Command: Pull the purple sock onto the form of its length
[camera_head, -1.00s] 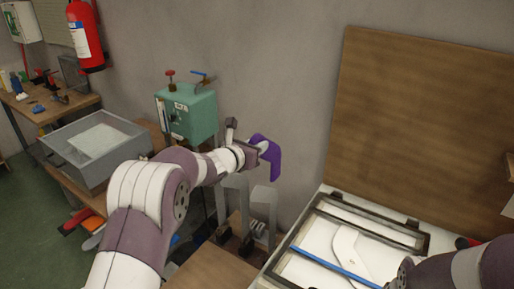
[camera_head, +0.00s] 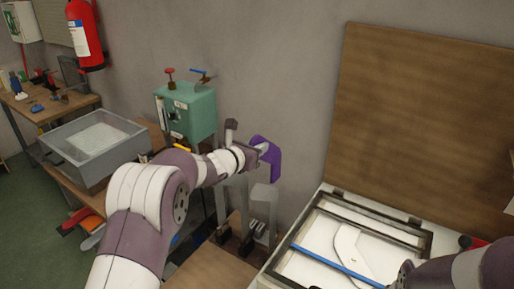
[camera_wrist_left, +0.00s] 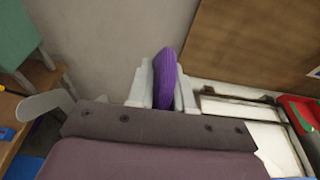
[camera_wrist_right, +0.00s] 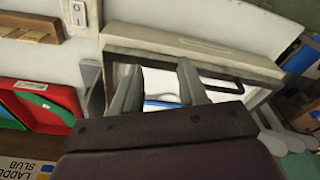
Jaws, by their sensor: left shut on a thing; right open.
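The purple sock (camera_head: 271,162) hangs at the end of my left arm in the head view. My left gripper (camera_wrist_left: 162,85) is shut on the sock (camera_wrist_left: 165,72), which stands between its fingers in the left wrist view. Two pale grey upright forms (camera_head: 264,200) (camera_head: 234,192) stand below and beside the sock in the head view. The sock looks apart from them. A pale form (camera_wrist_left: 45,104) also shows at the left of the left wrist view. My right gripper (camera_wrist_right: 155,92) is open and empty in the right wrist view, over the white framed surface.
A white table (camera_head: 300,268) with dark frames, a flat white shape (camera_head: 347,245) and a blue bar (camera_head: 335,265) lies at the right. A brown board (camera_head: 425,120) stands behind it. A teal machine (camera_head: 186,112) and a grey tub (camera_head: 85,165) stand at the left.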

